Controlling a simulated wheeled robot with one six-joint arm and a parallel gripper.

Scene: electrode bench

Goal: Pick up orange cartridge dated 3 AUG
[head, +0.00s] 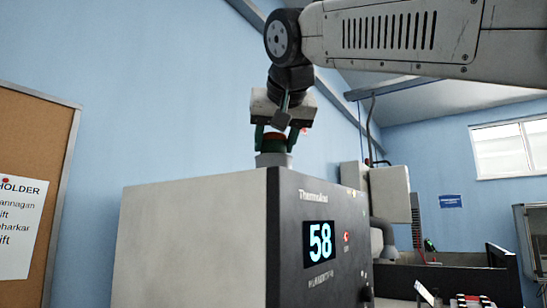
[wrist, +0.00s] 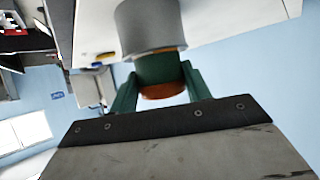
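My gripper (head: 275,138) is at the top of a grey box-shaped machine, pointing down. Its two green fingers are on either side of a short round cartridge (head: 274,142), dark green with a reddish-orange end, and seem to touch it on both sides. In the wrist view the cartridge (wrist: 160,68) shows a green middle with orange at both ends, between the fingertips (wrist: 159,75). It is at the mouth of a grey cylindrical holder (head: 273,159), also in the wrist view (wrist: 148,25). No date is readable on the cartridge.
The machine (head: 195,240) has a black front with a lit display (head: 319,243) reading 58. A cork board (head: 40,140) with a paper notice hangs at the left. A bench with dark equipment (head: 440,280) lies at the lower right.

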